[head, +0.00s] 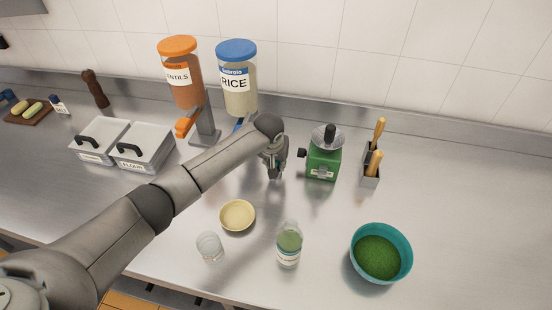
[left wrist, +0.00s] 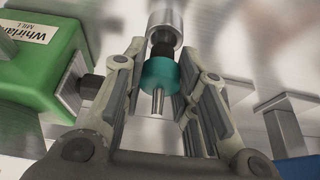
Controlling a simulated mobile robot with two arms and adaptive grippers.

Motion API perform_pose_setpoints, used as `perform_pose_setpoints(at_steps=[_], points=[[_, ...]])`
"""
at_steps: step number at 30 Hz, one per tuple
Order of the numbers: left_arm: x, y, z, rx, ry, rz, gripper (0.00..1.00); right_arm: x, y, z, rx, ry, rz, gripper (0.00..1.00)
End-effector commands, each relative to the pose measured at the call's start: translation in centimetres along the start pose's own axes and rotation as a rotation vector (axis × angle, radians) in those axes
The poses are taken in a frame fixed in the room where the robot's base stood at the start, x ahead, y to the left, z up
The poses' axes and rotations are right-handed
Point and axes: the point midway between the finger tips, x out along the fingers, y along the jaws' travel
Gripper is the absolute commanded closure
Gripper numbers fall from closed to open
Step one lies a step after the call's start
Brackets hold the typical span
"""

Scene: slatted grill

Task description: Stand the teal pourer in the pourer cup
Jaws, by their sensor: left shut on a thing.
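My left gripper (head: 275,172) reaches down over the counter, left of the green mill. In the left wrist view my left gripper (left wrist: 160,80) is shut on the teal pourer (left wrist: 159,74), which has a teal collar, a metal spout and a black stopper end. A round silver metal cup (left wrist: 165,28) shows just beyond the black end, in line with it. I cannot tell whether that end is inside the cup or only above it. In the head view the gripper hides the pourer, and the cup is not clear. My right gripper is not in view.
The green mill (head: 323,160) stands close right of the gripper. The lentils dispenser (head: 182,75) and rice dispenser (head: 237,80) stand behind. A cream bowl (head: 237,216), a glass (head: 210,247), a bottle (head: 289,245) and a teal bowl (head: 400,235) are in front.

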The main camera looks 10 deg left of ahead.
Motion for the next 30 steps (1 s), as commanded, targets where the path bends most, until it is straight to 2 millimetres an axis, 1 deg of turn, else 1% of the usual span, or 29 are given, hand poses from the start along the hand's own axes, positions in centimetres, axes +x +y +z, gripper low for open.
perform_pose_setpoints(at_steps=[11,30], points=[[0.2,0.0,0.1,-0.001,0.000,0.000,1.00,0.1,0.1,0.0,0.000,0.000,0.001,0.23],[1.7,0.0,0.7,-0.001,0.000,0.001,1.00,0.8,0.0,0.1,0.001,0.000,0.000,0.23]])
